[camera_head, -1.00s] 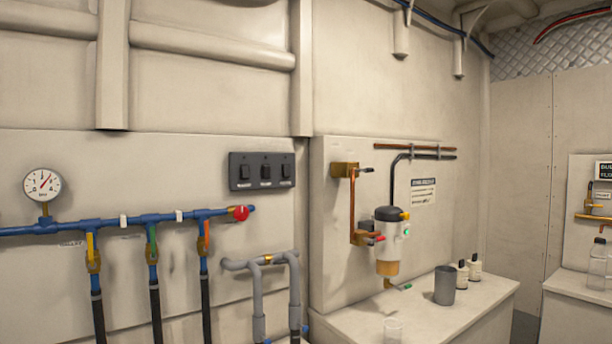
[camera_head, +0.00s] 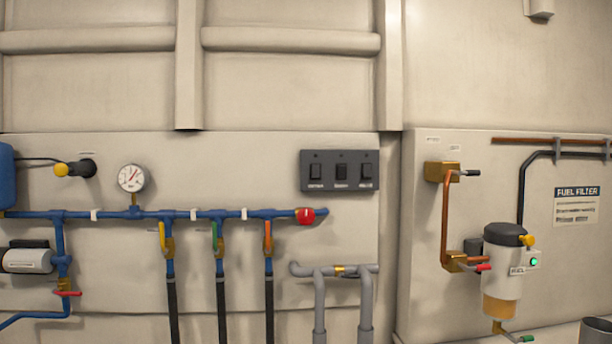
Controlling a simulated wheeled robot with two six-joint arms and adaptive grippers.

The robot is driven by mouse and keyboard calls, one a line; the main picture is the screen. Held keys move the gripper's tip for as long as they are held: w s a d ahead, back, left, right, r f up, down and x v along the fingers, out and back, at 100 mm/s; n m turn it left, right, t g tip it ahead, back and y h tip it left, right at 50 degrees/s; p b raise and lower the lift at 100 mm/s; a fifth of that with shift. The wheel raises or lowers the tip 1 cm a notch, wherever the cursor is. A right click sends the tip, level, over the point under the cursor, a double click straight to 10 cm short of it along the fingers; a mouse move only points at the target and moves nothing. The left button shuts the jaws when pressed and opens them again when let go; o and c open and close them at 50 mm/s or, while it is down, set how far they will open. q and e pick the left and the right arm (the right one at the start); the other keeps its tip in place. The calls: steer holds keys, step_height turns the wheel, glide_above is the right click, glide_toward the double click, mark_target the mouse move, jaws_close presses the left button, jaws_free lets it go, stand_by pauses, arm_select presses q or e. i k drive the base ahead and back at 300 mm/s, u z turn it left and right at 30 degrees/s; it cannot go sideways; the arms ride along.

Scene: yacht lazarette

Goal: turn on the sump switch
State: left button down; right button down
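A dark switch panel (camera_head: 340,171) is fixed to the wall a little right of the middle of the head view. It carries three black rocker switches side by side: a left one (camera_head: 315,171), a middle one (camera_head: 341,171) and a right one (camera_head: 366,171). Each has a small white label below it, too small to read, so I cannot tell which one is the sump switch. I cannot tell clearly which way each rocker is tipped. Neither of my grippers is in view.
A blue pipe manifold (camera_head: 190,214) with a gauge (camera_head: 132,178) and a red knob (camera_head: 305,216) runs below and left of the panel. Grey pipes (camera_head: 335,271) stand below it. A fuel filter (camera_head: 503,262) is at the right. The wall around the panel is clear.

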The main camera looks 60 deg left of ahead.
mark_target(342, 170)
steer(key=u, duration=0.55)
steer(key=i, duration=0.6)
steer(key=u, duration=0.5)
